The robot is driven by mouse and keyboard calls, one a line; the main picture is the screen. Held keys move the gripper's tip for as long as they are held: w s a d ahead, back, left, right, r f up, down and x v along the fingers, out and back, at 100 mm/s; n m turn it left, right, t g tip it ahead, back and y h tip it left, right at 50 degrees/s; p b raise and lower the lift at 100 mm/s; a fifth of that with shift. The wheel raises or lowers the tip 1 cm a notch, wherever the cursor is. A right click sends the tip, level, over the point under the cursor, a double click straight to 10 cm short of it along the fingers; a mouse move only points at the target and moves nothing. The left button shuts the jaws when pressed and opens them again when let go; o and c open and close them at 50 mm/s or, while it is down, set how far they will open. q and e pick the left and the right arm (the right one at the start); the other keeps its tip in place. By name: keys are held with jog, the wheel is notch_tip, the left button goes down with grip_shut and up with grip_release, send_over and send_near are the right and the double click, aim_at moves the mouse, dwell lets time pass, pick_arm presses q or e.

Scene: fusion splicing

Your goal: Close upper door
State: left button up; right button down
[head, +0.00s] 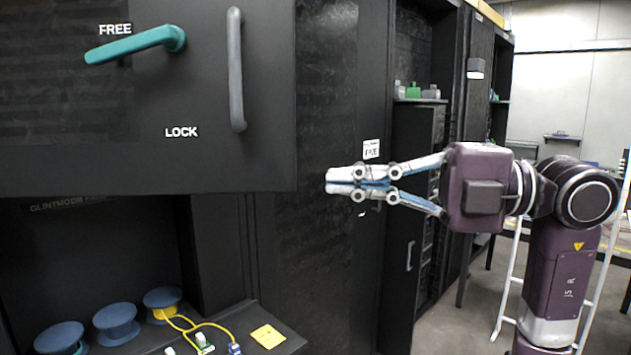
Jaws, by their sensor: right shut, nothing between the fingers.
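The upper door (75,160) is a large dark panel at the top left of the head view. It carries a teal lever handle (135,45) between the labels FREE and LOCK, pointing left below FREE, and a grey vertical bar handle (237,70). The door's right edge stands in front of the cabinet face, so it appears swung out; how far I cannot tell. My right gripper (328,182) is shut and empty, its fingers pointing left, just right of the door's lower right corner. I cannot tell whether it touches the door. My left gripper is not in view.
Below the door, an open bay holds blue spools (117,323), yellow fibre cable (187,324) and a yellow label (268,336) on a shelf. Black cabinets with shelves continue to the right. A white ladder (508,280) stands behind my right arm.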

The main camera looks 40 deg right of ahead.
aim_at(274, 172)
jog(key=w+a+p, duration=0.1)
jog(key=w+p, duration=0.1)
jog(key=w, duration=0.1)
jog(key=w+a+p, duration=0.1)
jog(key=w+p, duration=0.1)
jog(key=w, duration=0.2)
jog(key=w+a+p, duration=0.1)
jog(key=w+p, duration=0.1)
jog(key=w, duration=0.2)
jog(key=shift+a+f, duration=0.1)
jog(key=shift+a, duration=0.1)
